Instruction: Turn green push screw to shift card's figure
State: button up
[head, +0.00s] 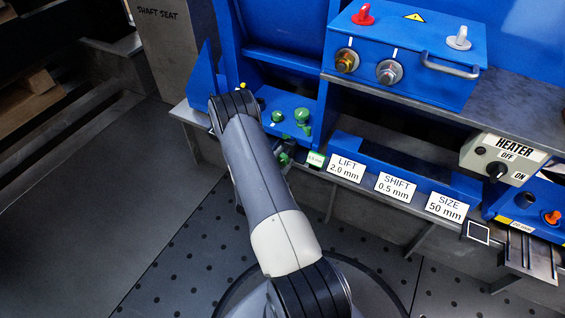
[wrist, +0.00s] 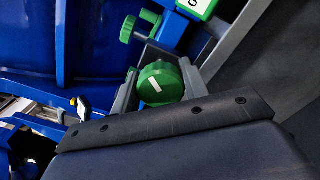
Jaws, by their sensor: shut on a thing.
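A green round screw head (wrist: 160,84) with a short white mark, slightly tilted from upright, shows in the wrist view. My gripper (wrist: 157,88) has one grey finger on each side of it and is shut on it. In the head view my arm hides most of the gripper and this screw; only small green and dark parts show by the arm's edge. The card (head: 396,187) reads "SHIFT 0.5 mm" and stands on the front ledge, to the right of the gripper.
Another green screw (wrist: 140,27) sits just above in the wrist view. Green knobs (head: 302,116) stand on the blue fixture behind. Cards "LIFT 2.0 mm" (head: 346,167) and "SIZE 50 mm" (head: 446,206) flank the shift card. A blue control box (head: 405,50) and a heater switch (head: 497,165) are to the right.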

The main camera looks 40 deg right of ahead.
jog(key=shift+f+m+b, duration=0.1)
jog(key=shift+m+b, duration=0.3)
jog(key=shift+m, duration=0.2)
jog(key=o, duration=1)
jog(key=p+v, duration=0.2)
jog(key=v, duration=0.9)
jog(key=shift+d, duration=0.15)
dwell(1.0)
